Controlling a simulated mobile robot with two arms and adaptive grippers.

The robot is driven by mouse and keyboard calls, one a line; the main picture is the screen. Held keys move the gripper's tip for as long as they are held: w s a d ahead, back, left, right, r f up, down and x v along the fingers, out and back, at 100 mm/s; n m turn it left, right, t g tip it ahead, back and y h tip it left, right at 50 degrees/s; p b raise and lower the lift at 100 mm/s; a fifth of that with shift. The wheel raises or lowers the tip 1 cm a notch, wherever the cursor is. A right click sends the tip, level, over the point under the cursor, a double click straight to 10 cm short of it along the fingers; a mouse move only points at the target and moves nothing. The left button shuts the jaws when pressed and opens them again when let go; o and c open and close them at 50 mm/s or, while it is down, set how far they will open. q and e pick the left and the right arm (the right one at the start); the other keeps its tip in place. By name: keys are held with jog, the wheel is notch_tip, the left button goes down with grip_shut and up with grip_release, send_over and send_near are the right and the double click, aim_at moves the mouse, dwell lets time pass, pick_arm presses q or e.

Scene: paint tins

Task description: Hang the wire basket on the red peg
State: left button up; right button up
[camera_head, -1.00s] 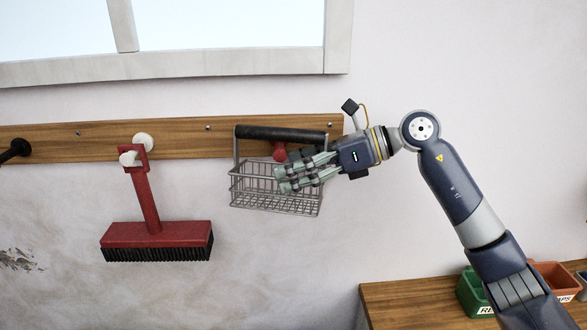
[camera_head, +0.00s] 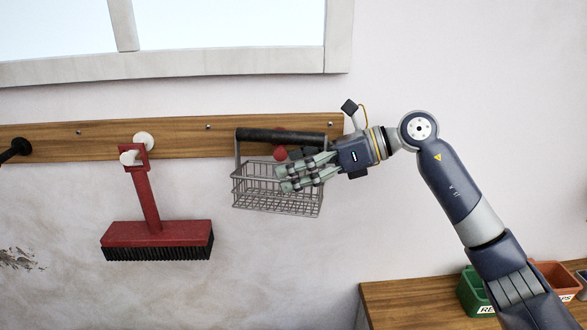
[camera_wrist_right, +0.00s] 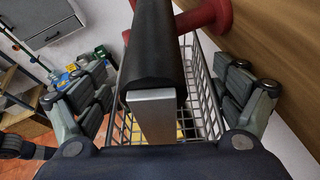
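The wire basket (camera_head: 275,198) is grey mesh with a thick black handle (camera_head: 255,135) and hangs level with the wall rail. The red peg (camera_head: 280,154) shows below and slightly above the handle. In the right wrist view the peg (camera_wrist_right: 205,15) runs from the rail across behind the handle (camera_wrist_right: 156,50), with red on both sides of it. The handle seems to lie over the peg; the contact is hidden. My right gripper (camera_head: 300,172) is open at the handle's right end, its fingers (camera_wrist_right: 160,100) spread apart on either side of it. My left gripper is out of view.
A wooden rail (camera_head: 200,143) runs along the wall. A red brush (camera_head: 155,232) hangs from a white peg (camera_head: 143,140); a black peg (camera_head: 14,150) is at far left. A bench (camera_head: 410,298) with green (camera_head: 472,290) and orange bins (camera_head: 557,278) stands at lower right.

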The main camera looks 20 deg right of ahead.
jog(key=shift+f, duration=0.1)
jog(key=shift+d, duration=0.1)
jog(key=v, duration=1.2)
